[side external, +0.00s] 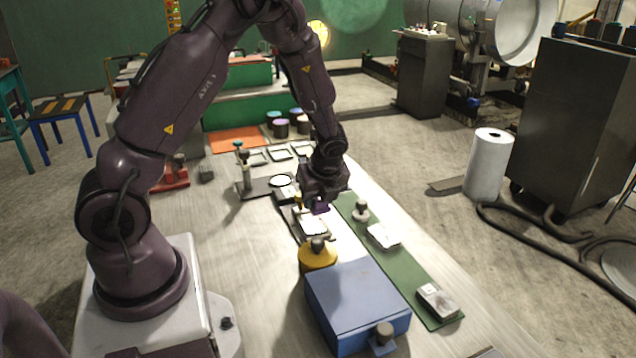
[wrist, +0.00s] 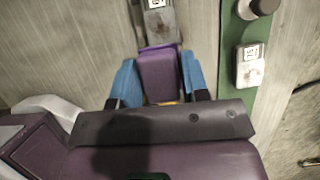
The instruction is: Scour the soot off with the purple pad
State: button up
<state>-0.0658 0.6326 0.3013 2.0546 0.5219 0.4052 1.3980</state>
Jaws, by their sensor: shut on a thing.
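My gripper (side external: 322,198) points down over the middle of the workbench. In the wrist view its two blue fingers are shut on the purple pad (wrist: 158,74), one on each side. In the side view the pad (side external: 320,209) shows as a small purple patch below the fingers, just behind a pale block (side external: 313,228). In the wrist view a grey block with a white label (wrist: 161,24) lies just beyond the pad's far end. I cannot tell whether they touch. I cannot make out soot clearly on it; the pad's underside is hidden.
A green strip (side external: 406,270) runs along the right, bearing a dark-topped knob (side external: 361,211) and two labelled blocks (side external: 383,236) (side external: 437,300). A yellow round thing (side external: 317,256) and a blue box (side external: 357,302) stand in front. Bare bench lies to the left.

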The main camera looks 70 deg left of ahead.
send_over(316, 231)
jog(key=d, duration=0.1)
jog(key=shift+d+f, duration=0.15)
jog(key=shift+f, duration=2.7)
notch_tip(316, 231, down, 2)
jog(key=shift+f, duration=0.1)
jog(key=shift+a, duration=0.9)
jog(key=shift+c, duration=0.6)
jog(key=shift+a, duration=2.3)
jog(key=shift+d, duration=3.15)
jog(key=shift+r, duration=4.2)
